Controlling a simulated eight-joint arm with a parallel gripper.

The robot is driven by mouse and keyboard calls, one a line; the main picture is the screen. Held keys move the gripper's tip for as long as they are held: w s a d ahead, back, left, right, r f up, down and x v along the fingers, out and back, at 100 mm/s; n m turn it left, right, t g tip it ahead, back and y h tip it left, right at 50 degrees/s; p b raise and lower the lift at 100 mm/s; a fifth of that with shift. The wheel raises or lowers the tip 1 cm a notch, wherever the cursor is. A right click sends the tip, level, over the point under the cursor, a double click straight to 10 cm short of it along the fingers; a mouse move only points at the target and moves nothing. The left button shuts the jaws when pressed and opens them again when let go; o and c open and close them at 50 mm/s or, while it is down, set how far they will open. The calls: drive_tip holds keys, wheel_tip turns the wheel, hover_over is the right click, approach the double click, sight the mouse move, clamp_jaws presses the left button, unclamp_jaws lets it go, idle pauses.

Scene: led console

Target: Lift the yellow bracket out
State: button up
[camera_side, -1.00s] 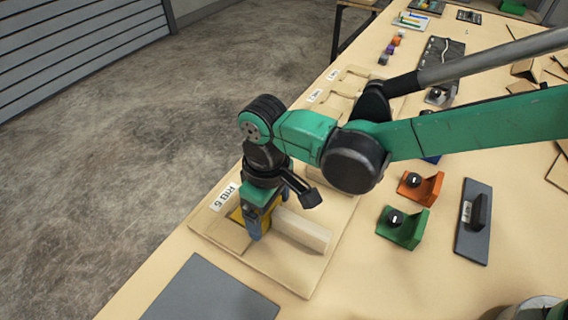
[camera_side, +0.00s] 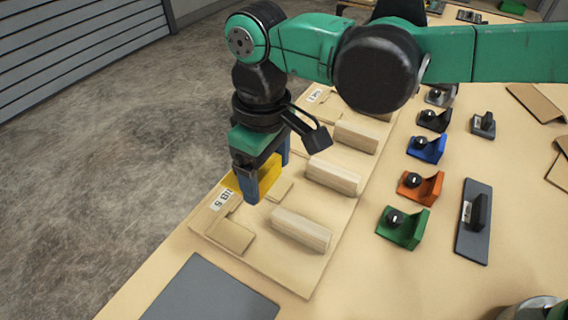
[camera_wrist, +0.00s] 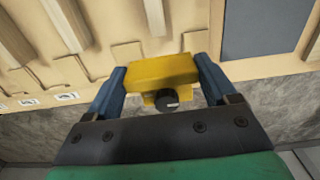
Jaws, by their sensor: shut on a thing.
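The yellow bracket (camera_side: 262,175) is between the blue fingers of my gripper (camera_side: 268,178), which is shut on it. The bracket is held in the air above the wooden board (camera_side: 268,262). In the wrist view the yellow bracket (camera_wrist: 162,74) spans the gap between both fingers of my gripper (camera_wrist: 160,85), and a black knob with a light mark shows on it. Part of the bracket is hidden behind a finger in the side view.
Wooden bars (camera_side: 302,229) stand on the board. Green (camera_side: 404,228), orange (camera_side: 421,187) and blue (camera_side: 427,148) brackets with knobs sit to the right. A grey plate (camera_side: 212,290) lies at the front, and a dark grey plate (camera_side: 474,222) at the right.

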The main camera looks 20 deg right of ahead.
sight(266, 169)
wheel_tip(266, 169, up, 15)
idle(0.7)
drive_tip(key=shift+r, duration=0.1)
